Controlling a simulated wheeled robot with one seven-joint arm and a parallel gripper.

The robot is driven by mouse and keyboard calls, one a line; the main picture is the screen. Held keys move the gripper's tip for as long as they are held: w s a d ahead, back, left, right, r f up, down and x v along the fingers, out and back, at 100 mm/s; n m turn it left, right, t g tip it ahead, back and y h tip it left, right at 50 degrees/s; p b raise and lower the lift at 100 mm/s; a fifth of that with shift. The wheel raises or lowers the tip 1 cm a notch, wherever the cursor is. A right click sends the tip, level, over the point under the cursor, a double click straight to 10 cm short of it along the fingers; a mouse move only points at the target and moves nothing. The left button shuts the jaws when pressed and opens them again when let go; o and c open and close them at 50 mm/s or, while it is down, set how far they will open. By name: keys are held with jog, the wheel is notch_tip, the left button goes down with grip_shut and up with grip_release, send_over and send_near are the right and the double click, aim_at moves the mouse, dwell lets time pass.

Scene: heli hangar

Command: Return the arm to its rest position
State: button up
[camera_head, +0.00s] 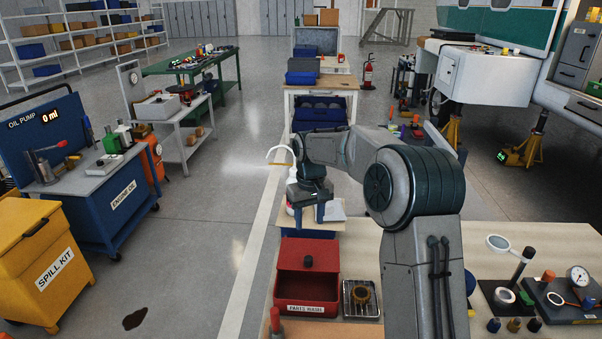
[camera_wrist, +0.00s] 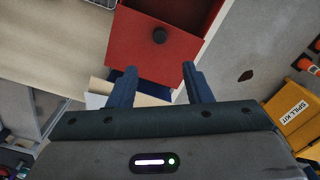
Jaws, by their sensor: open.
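My arm reaches up over the right-hand bench and bends left. My gripper (camera_head: 309,213) hangs fingers down above the small table behind the red parts wash box (camera_head: 307,258). In the wrist view, my gripper (camera_wrist: 159,69) has its two dark fingers spread apart, with nothing between them. The red parts wash box (camera_wrist: 150,52) shows beyond the fingertips with its dark knob; I cannot see any contact with it.
The bench (camera_head: 350,240) holds a wire tray (camera_head: 361,298) with a brown ring, a magnifier (camera_head: 498,243) and a dial gauge (camera_head: 578,275). A yellow spill kit (camera_head: 50,265) stands left. A dark spill (camera_head: 135,318) marks the otherwise open floor between.

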jog(key=s+d+r+m+t, duration=0.1)
jog(key=s+d+r, duration=0.25)
jog(key=s, duration=0.55)
jog(key=s+d+r+m+t, duration=0.1)
jog(key=s+d+r, duration=0.25)
jog(key=s, duration=0.55)
jog(key=s+d+f+m+t, duration=0.1)
jog(key=s+d+f+m, duration=0.1)
jog(key=s, duration=1.3)
jog(key=shift+s+d, duration=0.25)
jog(key=shift+d, duration=0.25)
